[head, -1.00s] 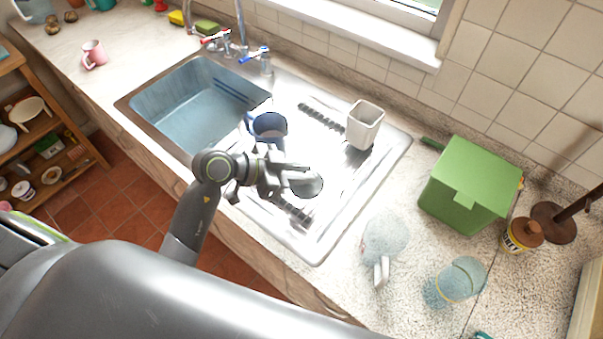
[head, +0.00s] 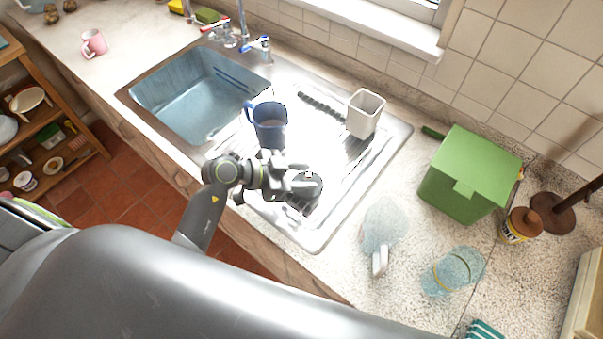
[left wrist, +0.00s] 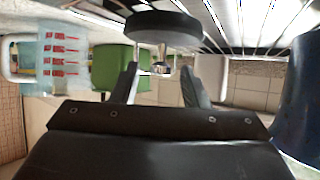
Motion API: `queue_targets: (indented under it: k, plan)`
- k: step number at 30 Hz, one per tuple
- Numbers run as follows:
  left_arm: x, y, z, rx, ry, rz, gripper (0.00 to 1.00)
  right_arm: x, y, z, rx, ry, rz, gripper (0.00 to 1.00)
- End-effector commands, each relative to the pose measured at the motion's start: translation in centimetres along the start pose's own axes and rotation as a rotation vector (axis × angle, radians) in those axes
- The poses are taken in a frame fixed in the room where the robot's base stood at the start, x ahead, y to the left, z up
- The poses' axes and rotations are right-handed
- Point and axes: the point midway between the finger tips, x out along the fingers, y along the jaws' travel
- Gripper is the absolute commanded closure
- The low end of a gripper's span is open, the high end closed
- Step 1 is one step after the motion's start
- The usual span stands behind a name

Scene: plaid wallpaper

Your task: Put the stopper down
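The stopper is a dark round disc with a small metal knob. In the head view the stopper (head: 313,191) is on the ribbed drainboard of the sink (head: 345,190), at its near side. My left gripper (head: 303,180) is over it. In the upside-down left wrist view the stopper (left wrist: 163,27) is at the drainboard ribs, and its knob points between my fingers. My left gripper (left wrist: 160,78) is open, with a gap on each side of the knob. Whether the disc's underside fully touches the ribs is hard to tell. My right gripper is not in view.
A blue mug (head: 270,122) stands close behind my left gripper, and a white cup (head: 365,113) stands farther back. Right of the sink are a clear jug (head: 383,225), a clear glass (head: 455,272) and a green box (head: 468,175). The sink basin (head: 200,100) is empty.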

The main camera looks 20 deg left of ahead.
Motion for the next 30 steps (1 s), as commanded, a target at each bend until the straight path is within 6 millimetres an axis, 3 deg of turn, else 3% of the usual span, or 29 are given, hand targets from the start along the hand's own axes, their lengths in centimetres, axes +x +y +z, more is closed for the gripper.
queue_targets:
  k: [11, 30]
  plan:
    - [-0.4, 0.0, -0.2, 0.003, -0.002, -0.001, 0.59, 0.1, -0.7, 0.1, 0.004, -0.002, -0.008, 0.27]
    - [-9.9, -0.1, -0.1, 0.004, -0.004, 0.000, 0.59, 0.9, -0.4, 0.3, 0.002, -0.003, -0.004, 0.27]
